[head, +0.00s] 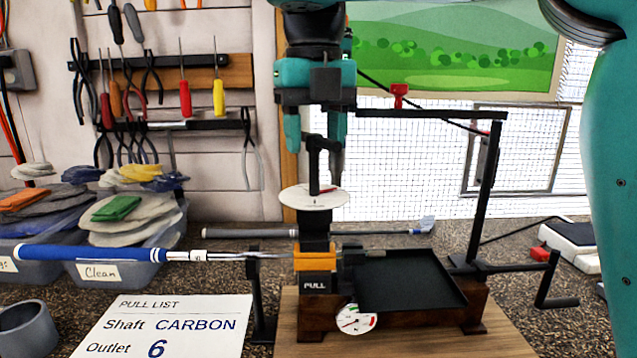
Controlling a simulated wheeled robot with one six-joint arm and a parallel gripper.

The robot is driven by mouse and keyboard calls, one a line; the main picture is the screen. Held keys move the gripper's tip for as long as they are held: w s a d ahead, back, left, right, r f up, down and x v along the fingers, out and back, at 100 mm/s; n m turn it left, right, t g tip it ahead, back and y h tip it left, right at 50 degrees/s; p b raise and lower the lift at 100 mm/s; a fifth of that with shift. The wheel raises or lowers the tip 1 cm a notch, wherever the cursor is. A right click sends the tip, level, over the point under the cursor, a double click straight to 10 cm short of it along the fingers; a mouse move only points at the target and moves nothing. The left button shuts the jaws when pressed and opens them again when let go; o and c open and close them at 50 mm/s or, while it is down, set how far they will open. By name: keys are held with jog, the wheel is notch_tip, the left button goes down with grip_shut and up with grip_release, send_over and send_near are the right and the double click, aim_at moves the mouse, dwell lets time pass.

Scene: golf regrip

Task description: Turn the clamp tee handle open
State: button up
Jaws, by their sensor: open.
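The clamp tee handle (322,146) is a dark bar on an upright post above a round white dial plate (314,196). I cannot tell whether a finger touches the handle. A golf club with a blue grip (92,253) lies level, its shaft running through the clamp. The fingers hide part of the handle's surroundings.
A black tray (408,300) and a small gauge (354,319) sit right of the clamp. A black frame (482,200) rises behind with a red knob (398,94). Bins of rags (125,275) and a pull list card (160,327) are at left.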

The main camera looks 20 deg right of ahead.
aim_at(314, 168)
notch_tip(314, 168, down, 3)
jog(key=shift+r+b, duration=0.2)
jog(key=shift+b, duration=0.55)
jog(key=shift+d, duration=0.1)
jog(key=c, duration=0.9)
